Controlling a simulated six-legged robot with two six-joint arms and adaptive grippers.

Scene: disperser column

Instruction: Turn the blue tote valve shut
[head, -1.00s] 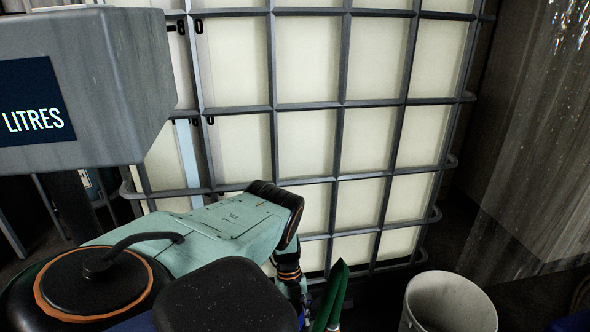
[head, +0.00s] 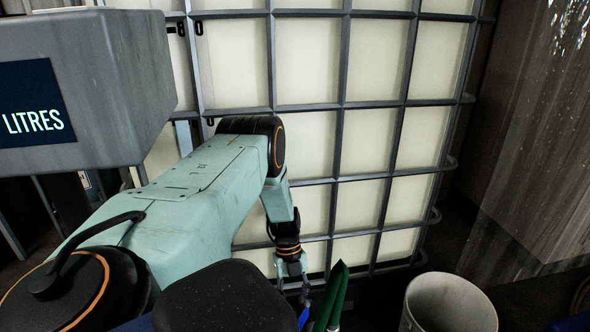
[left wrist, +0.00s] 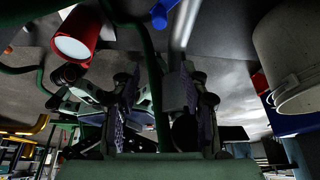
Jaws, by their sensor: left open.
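The tote is a pale tank in a grey metal cage (head: 341,107) that fills the middle of the head view. My left gripper (head: 304,292) hangs low in front of the cage's bottom. A small blue piece (head: 304,318) shows just below the gripper in the head view. A blue rounded piece (left wrist: 160,14) shows beyond the fingers in the left wrist view. I cannot tell whether either is the valve handle. My right gripper is not in view.
A green upright part (head: 335,297) stands close right of the gripper. A pale bucket (head: 448,303) is at the lower right; it also shows in the left wrist view (left wrist: 297,60). A red cylinder (left wrist: 76,36) is at upper left there. A grey box marked LITRES (head: 90,80) juts in at left.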

